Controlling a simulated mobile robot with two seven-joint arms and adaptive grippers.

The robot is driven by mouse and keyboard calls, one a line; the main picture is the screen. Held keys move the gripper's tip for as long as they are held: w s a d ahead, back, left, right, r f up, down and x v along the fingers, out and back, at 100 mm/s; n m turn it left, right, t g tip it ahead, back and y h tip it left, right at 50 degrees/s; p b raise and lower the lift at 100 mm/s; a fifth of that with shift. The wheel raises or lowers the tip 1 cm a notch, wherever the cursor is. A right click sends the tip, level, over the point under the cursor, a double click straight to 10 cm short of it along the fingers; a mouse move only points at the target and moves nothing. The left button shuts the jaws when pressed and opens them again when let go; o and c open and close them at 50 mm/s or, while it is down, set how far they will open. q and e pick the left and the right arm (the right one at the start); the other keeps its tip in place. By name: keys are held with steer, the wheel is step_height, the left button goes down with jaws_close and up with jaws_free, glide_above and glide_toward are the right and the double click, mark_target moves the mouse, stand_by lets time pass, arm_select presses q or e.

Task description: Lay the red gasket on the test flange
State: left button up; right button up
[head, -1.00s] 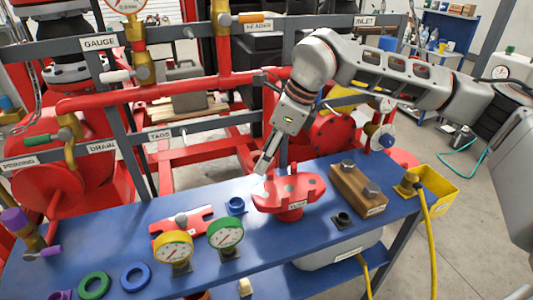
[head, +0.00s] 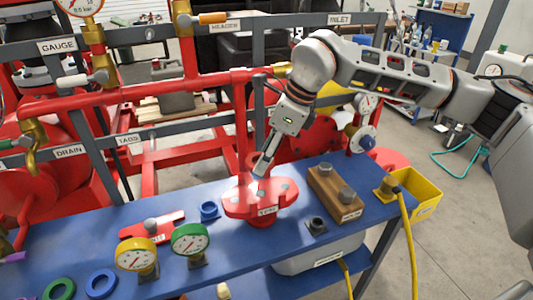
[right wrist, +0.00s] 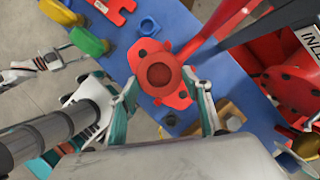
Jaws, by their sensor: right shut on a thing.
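The red test flange (head: 258,208), an oval plate on a stub, stands on the blue bench. My right gripper (head: 262,168) points down just above it in the head view. In the right wrist view, my right gripper (right wrist: 161,82) has its fingertips on either side of a red ring, the red gasket (right wrist: 146,75), over the flange (right wrist: 152,47). Red on red blurs their outlines, and I cannot tell whether the gasket touches the flange. What seems to be my left gripper (right wrist: 72,78) shows partly in the right wrist view; its opening is unclear.
A blue ring (head: 208,211), green gauge (head: 190,240) and yellow gauge (head: 137,255) stand left. Green (head: 60,289) and blue (head: 102,283) gaskets lie nearer. Red pipework stands behind.

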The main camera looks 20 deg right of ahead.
steer(key=b, duration=0.3)
glide_above(261, 193)
steer(key=d, duration=0.1)
steer(key=shift+s+d+f, duration=0.1)
steer(key=shift+s+f, duration=0.1)
steer(key=shift+f, duration=1.2)
steer(key=shift+s+f, duration=0.2)
steer(key=shift+f, duration=1.15)
steer(key=shift+f+b, duration=1.1)
steer(key=shift+f, duration=1.1)
steer(key=o, duration=1.2)
steer(key=shift+r, duration=0.15)
